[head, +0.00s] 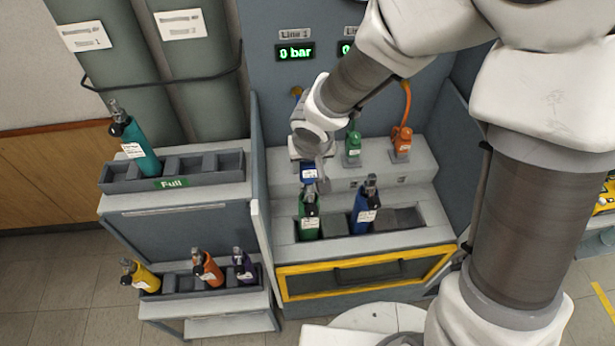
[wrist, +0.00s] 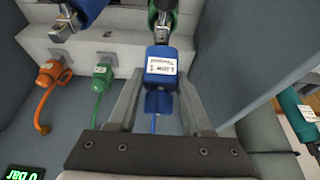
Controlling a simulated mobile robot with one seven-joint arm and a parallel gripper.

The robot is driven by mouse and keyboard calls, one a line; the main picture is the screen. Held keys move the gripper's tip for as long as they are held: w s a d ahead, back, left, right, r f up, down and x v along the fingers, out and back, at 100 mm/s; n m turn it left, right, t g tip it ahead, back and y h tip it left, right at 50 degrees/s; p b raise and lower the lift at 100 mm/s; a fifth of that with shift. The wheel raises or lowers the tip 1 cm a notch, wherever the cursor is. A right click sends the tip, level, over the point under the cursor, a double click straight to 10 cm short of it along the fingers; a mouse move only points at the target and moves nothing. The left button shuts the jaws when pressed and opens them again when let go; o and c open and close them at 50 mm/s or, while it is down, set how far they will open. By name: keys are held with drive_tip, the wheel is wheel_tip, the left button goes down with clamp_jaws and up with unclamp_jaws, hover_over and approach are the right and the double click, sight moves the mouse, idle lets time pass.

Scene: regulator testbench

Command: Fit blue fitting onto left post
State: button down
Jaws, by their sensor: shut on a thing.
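The blue fitting (head: 309,173), with a white "Line 1" label, is between the fingers of my gripper (head: 309,165). The wrist view shows the fitting (wrist: 161,66) held by my gripper (wrist: 160,82), with a blue hose trailing back from it. Just beyond the fitting is the metal valve of the green cylinder (head: 309,222), in the left slot of the bench; this cylinder (wrist: 161,22) is also at the top of the wrist view. I cannot tell whether fitting and valve touch. No part is clearly recognisable as the left post.
A blue cylinder (head: 364,212) stands in the bench trough, right of the green one. A green fitting (head: 353,147) and an orange fitting (head: 401,141) sit on the ledge behind. Side panels bound the bench. A rack (head: 208,178) at left holds a teal cylinder (head: 140,150).

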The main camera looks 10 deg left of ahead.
sight(308, 172)
drive_tip(key=shift+a+f+b, duration=0.15)
drive_tip(key=shift+f+b, duration=0.85)
drive_tip(key=shift+f, duration=0.9)
drive_tip(key=shift+c, duration=1.6)
unclamp_jaws()
drive_tip(key=shift+f, duration=0.1)
